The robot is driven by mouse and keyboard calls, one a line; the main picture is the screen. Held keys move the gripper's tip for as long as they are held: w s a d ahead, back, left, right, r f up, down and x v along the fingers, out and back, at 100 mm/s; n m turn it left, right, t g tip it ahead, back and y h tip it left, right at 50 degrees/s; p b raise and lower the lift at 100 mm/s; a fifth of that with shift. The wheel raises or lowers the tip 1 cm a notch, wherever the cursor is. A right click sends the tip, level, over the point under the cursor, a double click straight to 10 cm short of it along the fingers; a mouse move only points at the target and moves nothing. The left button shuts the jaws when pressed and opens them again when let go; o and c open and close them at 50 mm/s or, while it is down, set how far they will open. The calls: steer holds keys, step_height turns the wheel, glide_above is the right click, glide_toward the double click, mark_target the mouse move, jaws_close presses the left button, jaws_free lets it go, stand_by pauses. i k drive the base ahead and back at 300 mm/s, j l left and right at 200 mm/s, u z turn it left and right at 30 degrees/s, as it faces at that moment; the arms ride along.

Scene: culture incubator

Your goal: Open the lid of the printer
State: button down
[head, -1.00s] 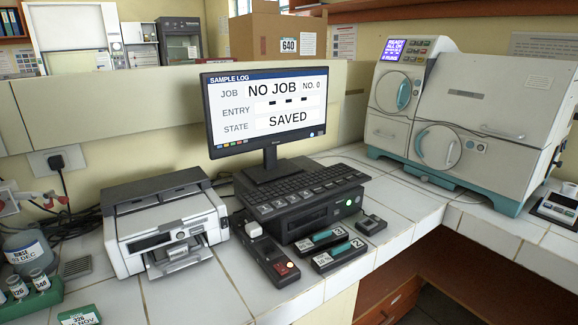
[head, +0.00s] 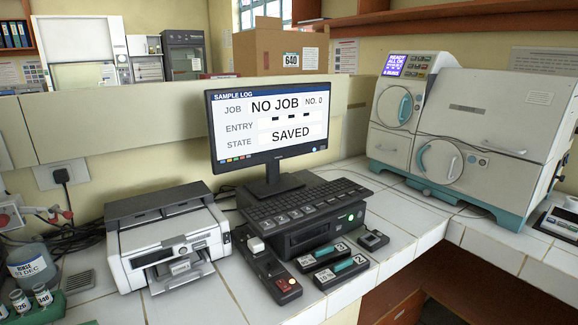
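The printer (head: 172,247) stands on the white tiled counter at the left. It is a white and grey box with a dark grey lid (head: 158,200) across its top rear. The lid looks shut. A dark slot and a small control panel show on its front, with a pale tray sticking out low at the front. My gripper is not in view, so its state and its place relative to the printer do not show.
Vials (head: 42,294) stand at the lower left. A large incubator (head: 470,140) stands right.

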mark_target(171, 232)
steer(key=i+l+u, duration=0.15)
steer(key=u, duration=0.25)
steer(key=i+l+u, duration=0.2)
steer(key=u, duration=0.15)
steer(key=i+l+u, duration=0.15)
steer(key=l+u, duration=0.25)
steer(key=j, duration=0.1)
